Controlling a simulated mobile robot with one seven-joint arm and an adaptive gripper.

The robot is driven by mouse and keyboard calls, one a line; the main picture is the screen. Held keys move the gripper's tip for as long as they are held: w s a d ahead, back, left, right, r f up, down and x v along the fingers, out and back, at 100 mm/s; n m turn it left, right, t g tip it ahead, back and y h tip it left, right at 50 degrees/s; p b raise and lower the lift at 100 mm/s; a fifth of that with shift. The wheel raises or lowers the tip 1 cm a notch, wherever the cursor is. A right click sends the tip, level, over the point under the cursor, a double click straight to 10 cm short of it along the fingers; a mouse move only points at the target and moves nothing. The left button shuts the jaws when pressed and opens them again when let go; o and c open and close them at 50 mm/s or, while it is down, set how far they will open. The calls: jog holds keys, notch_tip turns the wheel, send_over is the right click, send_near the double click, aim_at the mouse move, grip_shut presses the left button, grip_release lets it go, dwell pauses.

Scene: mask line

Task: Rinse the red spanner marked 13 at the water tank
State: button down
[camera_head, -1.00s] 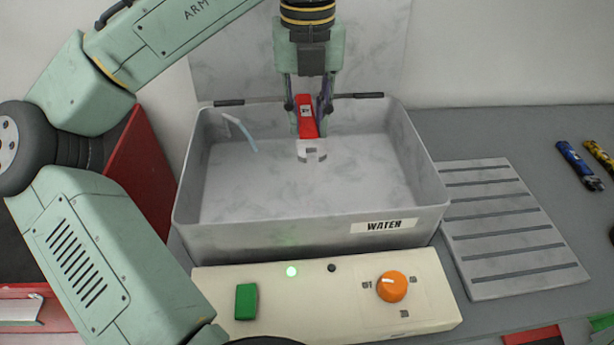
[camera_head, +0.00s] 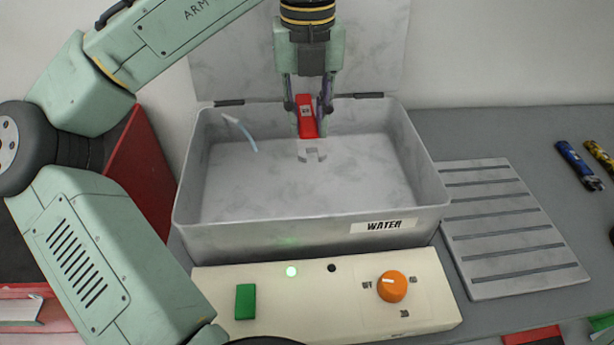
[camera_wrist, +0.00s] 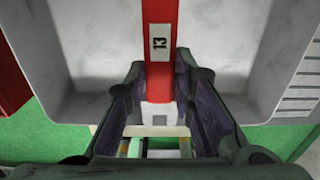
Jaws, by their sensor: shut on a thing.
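The red spanner (camera_head: 307,117) is held in my gripper (camera_head: 308,108) over the inside of the water tank (camera_head: 205,235). Its grey open jaw end hangs down and looks paler and blurred against the tank's light inside. In the wrist view the spanner (camera_wrist: 160,60) shows a label reading 13, and my gripper (camera_wrist: 163,100) is shut on it. The tank is a grey metal box labelled WATER, with its lid raised behind. A thin pale blue stream or tube (camera_head: 240,133) shows at its left inner wall.
A cream control panel (camera_head: 350,315) with a green button (camera_head: 245,302), an orange knob (camera_head: 392,286) and a lit green lamp (camera_head: 291,271) stands in front of the tank. A grey slotted rack (camera_head: 510,230) lies at right, with blue (camera_head: 578,164) and yellow (camera_head: 601,157) spanners beyond.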

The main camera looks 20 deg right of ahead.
aim_at(308, 122)
dwell(0.4)
jog(key=shift+r, duration=2)
